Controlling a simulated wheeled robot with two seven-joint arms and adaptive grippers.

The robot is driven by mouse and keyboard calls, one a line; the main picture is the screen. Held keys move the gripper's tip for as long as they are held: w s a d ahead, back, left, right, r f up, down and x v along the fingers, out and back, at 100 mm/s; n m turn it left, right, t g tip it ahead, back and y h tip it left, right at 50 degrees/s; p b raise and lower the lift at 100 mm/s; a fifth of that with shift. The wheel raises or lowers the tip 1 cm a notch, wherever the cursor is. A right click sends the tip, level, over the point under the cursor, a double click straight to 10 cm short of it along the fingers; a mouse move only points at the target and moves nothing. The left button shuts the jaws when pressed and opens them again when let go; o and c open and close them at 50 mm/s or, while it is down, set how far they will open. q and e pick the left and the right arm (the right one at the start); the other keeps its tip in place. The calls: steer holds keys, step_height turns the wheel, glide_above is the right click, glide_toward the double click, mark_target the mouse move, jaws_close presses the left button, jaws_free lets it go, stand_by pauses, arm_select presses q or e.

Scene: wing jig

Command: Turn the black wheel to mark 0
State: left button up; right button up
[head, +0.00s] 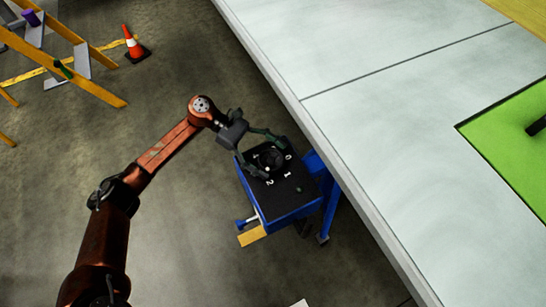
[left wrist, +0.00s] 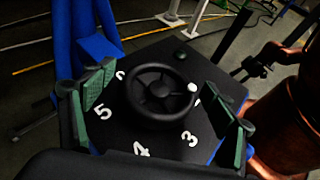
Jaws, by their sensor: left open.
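The black wheel (head: 273,159) sits on the dark top of a blue cart (head: 288,205), ringed by white number marks. In the left wrist view the wheel (left wrist: 146,110) shows whole, with a white knob (left wrist: 192,87) at its right rim. In the head view the knob lies on the side by mark 2 (head: 269,182). My left gripper (head: 266,153) is open above the wheel, one finger on each side. I cannot tell whether the fingers touch it. My right gripper is not in view.
A large pale wing surface (head: 400,110) with a raised edge stands close to the cart's right. A small green button (head: 299,189) is on the cart top. An orange cone (head: 133,45) and a yellow ladder (head: 85,82) stand at upper left. The floor between is clear.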

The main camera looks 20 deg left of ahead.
arm_select(q)
steer(key=shift+d, duration=0.15)
steer(key=shift+c, duration=0.3)
steer(key=c, duration=1.1)
